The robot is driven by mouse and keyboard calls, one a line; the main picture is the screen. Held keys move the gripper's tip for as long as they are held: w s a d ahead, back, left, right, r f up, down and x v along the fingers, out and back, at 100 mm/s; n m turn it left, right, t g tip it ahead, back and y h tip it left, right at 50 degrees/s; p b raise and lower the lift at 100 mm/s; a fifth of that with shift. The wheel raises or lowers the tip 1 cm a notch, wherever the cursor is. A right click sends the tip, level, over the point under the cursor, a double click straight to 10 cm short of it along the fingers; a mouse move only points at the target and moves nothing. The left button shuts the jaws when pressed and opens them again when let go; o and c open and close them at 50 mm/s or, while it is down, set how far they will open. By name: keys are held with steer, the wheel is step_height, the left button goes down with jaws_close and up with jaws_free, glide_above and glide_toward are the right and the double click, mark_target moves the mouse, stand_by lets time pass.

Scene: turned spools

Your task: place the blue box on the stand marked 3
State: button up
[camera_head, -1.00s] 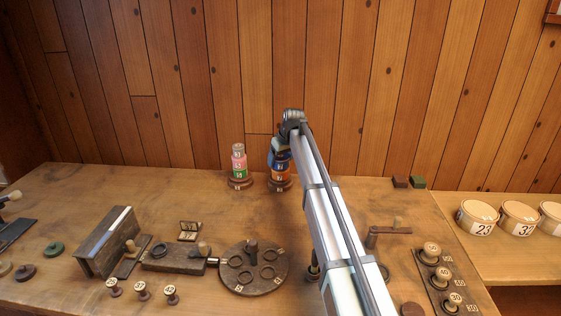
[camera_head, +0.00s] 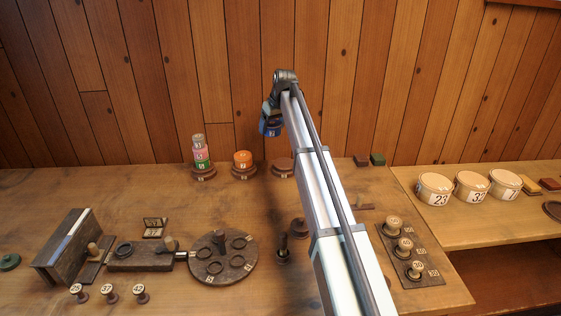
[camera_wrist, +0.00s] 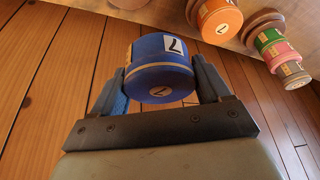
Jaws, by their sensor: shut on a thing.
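My gripper (camera_head: 270,121) is shut on the blue box (camera_head: 270,128), a round drum with a white numbered label. In the wrist view my gripper (camera_wrist: 160,82) has a finger on each side of the blue box (camera_wrist: 160,64). It is held in the air above the shelf's back edge. An empty round brown stand (camera_head: 283,168) is below and slightly right of it. The middle stand (camera_head: 244,174) bears an orange box (camera_head: 243,159). The left stand (camera_head: 204,174) bears a stack with a green box (camera_head: 203,165) lowest. The stands' marks are too small to read surely.
A plank wall (camera_head: 230,60) rises close behind the stands. A dark turntable (camera_head: 223,258) and several spools are nearer the front. Pale tubs (camera_head: 434,188) stand at the right. The wooden bench (camera_head: 120,190) is clear around the stands' front.

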glide_above(282, 161)
steer(key=s+d, duration=0.1)
step_height(282, 161, down, 2)
steer(key=shift+n, duration=0.4)
step_height(282, 161, down, 10)
steer(key=shift+s+f, duration=0.1)
steer(key=shift+s, duration=0.05)
steer(key=shift+f, duration=0.15)
steer(key=o, duration=1)
steer(key=v, duration=1.2)
steer(key=shift+r, duration=0.2)
